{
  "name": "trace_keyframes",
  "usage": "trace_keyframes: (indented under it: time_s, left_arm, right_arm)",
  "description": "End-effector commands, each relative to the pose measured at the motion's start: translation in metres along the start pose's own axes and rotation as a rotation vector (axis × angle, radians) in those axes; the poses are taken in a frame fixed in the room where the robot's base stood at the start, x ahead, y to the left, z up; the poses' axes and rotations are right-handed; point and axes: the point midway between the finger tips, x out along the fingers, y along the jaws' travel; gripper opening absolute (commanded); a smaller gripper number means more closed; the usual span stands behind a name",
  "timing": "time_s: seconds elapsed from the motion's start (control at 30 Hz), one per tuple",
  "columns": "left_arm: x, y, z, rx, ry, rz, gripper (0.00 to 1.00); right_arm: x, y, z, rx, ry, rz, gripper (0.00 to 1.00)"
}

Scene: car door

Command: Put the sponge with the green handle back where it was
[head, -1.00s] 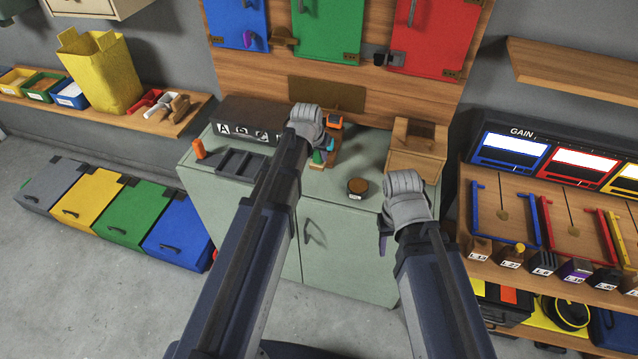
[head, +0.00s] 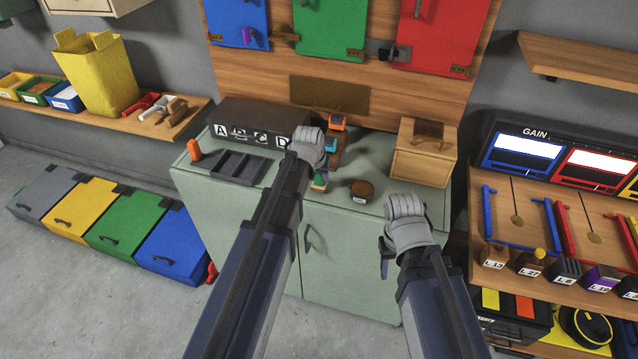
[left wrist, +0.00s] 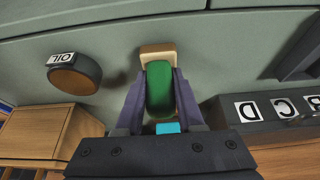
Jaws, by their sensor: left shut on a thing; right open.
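The sponge with the green handle (left wrist: 160,88) shows in the left wrist view, its tan pad (left wrist: 157,50) beyond the handle. My left gripper (left wrist: 160,100) is shut on the green handle. In the head view the green handle (head: 320,181) is partly hidden by my left gripper (head: 321,172), near the cabinet top's front. I cannot tell whether the pad touches the surface. Behind it stands a wooden holder (head: 338,160) with an orange-handled (head: 338,122) and a light-blue-handled piece (head: 330,145). My right gripper (head: 384,262) is open and empty in front of the cabinet.
On the green cabinet top (head: 385,170) are a round labelled tin (head: 361,191), a wooden box (head: 424,155), a black lettered case (head: 250,122), a dark tray (head: 237,167) and an orange item (head: 193,150). The surface between tin and wooden box is clear.

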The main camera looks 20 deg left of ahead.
Motion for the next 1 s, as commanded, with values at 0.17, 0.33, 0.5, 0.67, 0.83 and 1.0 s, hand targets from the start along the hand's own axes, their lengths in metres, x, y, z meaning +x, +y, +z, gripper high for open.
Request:
trace_keyframes:
  time_s: [0.17, 0.33, 0.5, 0.67, 0.83, 1.0]
  left_arm:
    - [0.003, 0.0, 0.0013, 0.0, 0.0, 0.0, 0.0]
    - [0.0045, 0.0, 0.0018, 0.0, 0.0, 0.0, 0.0]
    - [0.0057, 0.0, 0.0024, 0.0, 0.0, 0.0, 0.46]
    - [0.0057, 0.0, 0.0024, 0.0, 0.0, 0.0, 0.64]
    - [0.0058, 0.0, 0.0024, 0.0, 0.0, 0.0, 0.67]
    - [0.0045, 0.0, 0.0019, 0.0, 0.0, 0.0, 0.67]
  right_arm:
    - [0.0033, -0.0003, -0.0002, 0.0, 0.0, 0.0, 0.5]
    - [0.0049, -0.0005, -0.0003, 0.0, 0.0, 0.0, 0.5]
    - [0.0062, -0.0006, -0.0004, 0.0, 0.0, 0.0, 0.5]
    - [0.0062, -0.0006, -0.0004, 0.0, 0.0, 0.0, 0.5]
    - [0.0062, -0.0006, -0.0004, 0.0, 0.0, 0.0, 0.5]
    - [0.0049, -0.0005, -0.0003, 0.0, 0.0, 0.0, 0.5]
